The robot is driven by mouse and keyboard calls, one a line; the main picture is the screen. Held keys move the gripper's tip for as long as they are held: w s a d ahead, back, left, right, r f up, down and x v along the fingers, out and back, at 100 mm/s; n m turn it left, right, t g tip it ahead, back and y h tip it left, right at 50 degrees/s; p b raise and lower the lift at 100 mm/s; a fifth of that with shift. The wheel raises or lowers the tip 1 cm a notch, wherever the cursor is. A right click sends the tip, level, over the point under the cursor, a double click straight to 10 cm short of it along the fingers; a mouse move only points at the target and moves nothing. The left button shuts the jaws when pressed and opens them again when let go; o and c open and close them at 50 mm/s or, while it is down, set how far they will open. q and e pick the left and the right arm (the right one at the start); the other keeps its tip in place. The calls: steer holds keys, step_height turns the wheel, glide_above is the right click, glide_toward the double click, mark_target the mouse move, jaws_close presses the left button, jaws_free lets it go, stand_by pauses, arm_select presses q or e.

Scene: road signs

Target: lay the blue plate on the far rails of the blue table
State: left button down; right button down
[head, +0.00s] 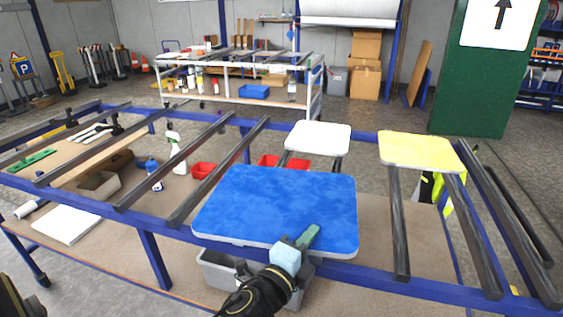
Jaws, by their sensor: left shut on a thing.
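The blue plate (275,205) is a wide flat panel with rounded corners, over the near middle of the blue table (440,290). My left gripper (293,248) is shut on the plate's near edge, right of its middle. The plate covers part of the table's near beam and the rails under it. I cannot tell whether it touches them. Dark rails (220,170) run across the table from near to far, with bare stretches left of the plate. My right gripper is not in view.
A white plate (318,135) lies behind the blue plate, and a yellow plate (418,152) lies at the far right on rails. Red bins (203,170), a spray bottle (175,150) and a grey bin (218,270) are below rail level. A green panel (480,90) stands behind at the right.

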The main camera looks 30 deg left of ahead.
mark_target(307, 192)
arm_select(q)
steer(key=w+a+p, duration=0.1)
steer(key=w+a, duration=0.1)
steer(key=w, duration=0.2)
steer(key=w+a+p, duration=0.2)
steer(key=w+a, duration=0.1)
steer(key=w, duration=0.1)
steer(key=w+a+p, duration=0.1)
steer(key=w+a, duration=0.1)
steer(key=w, duration=0.3)
steer(key=shift+a+p, duration=0.2)
steer(key=shift+p, duration=0.2)
steer(key=shift+w+a+r+n+y+p, duration=0.8)
steer(key=shift+w+a+n+y+p, duration=0.8)
steer(key=shift+w+a+y+p, duration=2.5)
step_height(307, 192, down, 10)
steer(key=w+d+h+b, duration=0.2)
steer(key=b, duration=0.6)
steer(key=shift+w+g+h, duration=0.2)
steer(key=shift+g+h, duration=0.1)
steer(key=shift+h, duration=0.1)
steer(key=shift+r, duration=0.1)
steer(key=c, duration=1.7)
jaws_free()
steer(key=shift+s+f, duration=0.1)
steer(key=shift+f, duration=0.25)
steer(key=shift+c, duration=0.2)
steer(key=o, duration=0.3)
